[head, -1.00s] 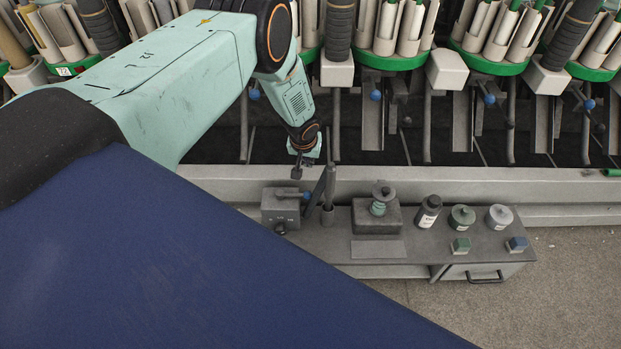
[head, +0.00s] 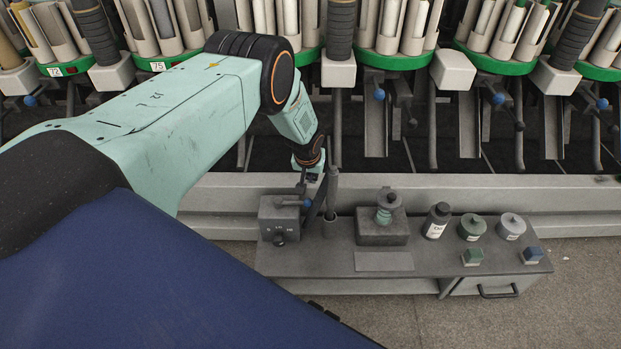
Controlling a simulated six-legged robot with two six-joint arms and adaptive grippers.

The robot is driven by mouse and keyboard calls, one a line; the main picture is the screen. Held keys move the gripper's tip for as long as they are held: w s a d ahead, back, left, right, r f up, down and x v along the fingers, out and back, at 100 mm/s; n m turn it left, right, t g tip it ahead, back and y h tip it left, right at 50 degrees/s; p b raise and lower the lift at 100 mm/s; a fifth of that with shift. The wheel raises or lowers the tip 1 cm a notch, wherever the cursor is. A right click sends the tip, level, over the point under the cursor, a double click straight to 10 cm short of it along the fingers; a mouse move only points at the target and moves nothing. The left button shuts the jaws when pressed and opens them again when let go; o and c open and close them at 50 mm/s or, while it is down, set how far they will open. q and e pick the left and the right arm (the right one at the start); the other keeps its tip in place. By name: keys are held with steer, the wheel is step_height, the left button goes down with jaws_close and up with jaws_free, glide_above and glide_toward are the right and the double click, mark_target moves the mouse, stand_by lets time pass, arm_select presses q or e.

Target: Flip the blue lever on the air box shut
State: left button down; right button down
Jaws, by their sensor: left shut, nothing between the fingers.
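The air box (head: 270,229) is a small grey box at the left end of the grey bench, with a dark round knob low on its front. Its blue lever (head: 291,203) lies across the top and points right, its tip at the box's right edge. My left gripper (head: 301,187) is shut and empty, pointing down just behind and above the lever's tip end. I cannot tell whether the fingers touch the lever. My right gripper is not in view.
The winder rises behind.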

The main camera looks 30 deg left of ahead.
mark_target(295, 203)
arm_select(q)
steer(key=shift+s+d+f+b, duration=0.2)
steer(key=shift+s+d+f, duration=0.1)
steer(key=shift+s+f, duration=0.45)
steer(key=shift+s+d+f+b, duration=0.2)
steer(key=shift+s+d+f, duration=0.1)
steer(key=shift+s+f, duration=0.4)
steer(key=shift+s+r, duration=0.1)
steer(key=shift+r, duration=0.05)
